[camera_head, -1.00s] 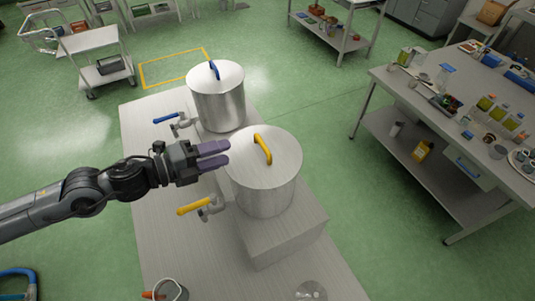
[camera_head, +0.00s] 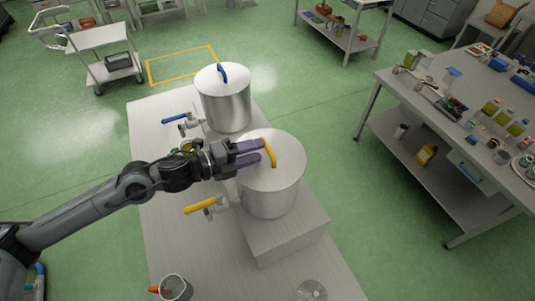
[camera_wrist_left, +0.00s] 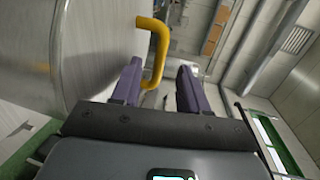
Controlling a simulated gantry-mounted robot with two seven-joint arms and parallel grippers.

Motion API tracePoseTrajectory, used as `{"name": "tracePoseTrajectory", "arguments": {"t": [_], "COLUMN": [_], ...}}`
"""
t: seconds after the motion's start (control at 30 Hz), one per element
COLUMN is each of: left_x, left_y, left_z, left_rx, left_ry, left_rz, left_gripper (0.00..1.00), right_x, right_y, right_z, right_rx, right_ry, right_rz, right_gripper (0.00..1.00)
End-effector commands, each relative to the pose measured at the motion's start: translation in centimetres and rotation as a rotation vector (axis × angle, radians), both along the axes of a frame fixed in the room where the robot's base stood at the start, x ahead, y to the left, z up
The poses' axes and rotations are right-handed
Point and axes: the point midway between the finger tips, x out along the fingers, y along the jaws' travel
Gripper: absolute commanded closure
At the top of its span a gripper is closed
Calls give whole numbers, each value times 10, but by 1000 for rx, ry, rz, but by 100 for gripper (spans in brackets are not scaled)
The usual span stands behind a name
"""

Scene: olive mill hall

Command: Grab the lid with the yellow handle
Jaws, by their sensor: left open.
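The lid (camera_head: 285,179) with the yellow handle (camera_head: 270,153) sits on the nearer steel pot (camera_head: 272,201). My left gripper (camera_head: 260,152) is open, with its purple fingertips close to the handle's left side over the lid. In the left wrist view, the yellow handle (camera_wrist_left: 158,48) rises beside the left finger of the gripper (camera_wrist_left: 160,92); nothing is clamped between the fingers. I cannot tell whether a finger touches the handle. My right gripper is not in view.
A second steel pot (camera_head: 225,108) with a blue-handled lid (camera_head: 212,80) stands behind. A yellow-handled tap (camera_head: 200,206) and a blue-handled tap (camera_head: 175,118) stick out leftward. A metal cup (camera_head: 176,288) stands at the front of the steel table (camera_head: 190,250).

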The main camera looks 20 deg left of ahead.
Motion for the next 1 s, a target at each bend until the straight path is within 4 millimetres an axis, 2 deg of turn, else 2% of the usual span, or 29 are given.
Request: {"name": "tracePoseTrajectory", "arguments": {"t": [0.03,0.23,0.57,0.67,0.87,1.0], "left_x": [4,18,22,22,22,21], "left_y": [-5,-18,-20,-20,-20,-20], "left_z": [2,-4,-7,-7,-7,-7], "left_rx": [-4,-2,1,1,1,1], "left_ry": [1,-1,-1,-1,-1,-1], "left_rz": [0,-1,0,0,0,0], "left_gripper": [56,56,56,68,99,100], "right_x": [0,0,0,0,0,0], "right_y": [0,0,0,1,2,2], "right_z": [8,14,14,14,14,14], "right_rx": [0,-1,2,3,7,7], "right_ry": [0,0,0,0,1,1], "right_rz": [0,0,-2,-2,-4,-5], "right_gripper": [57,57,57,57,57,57]}}
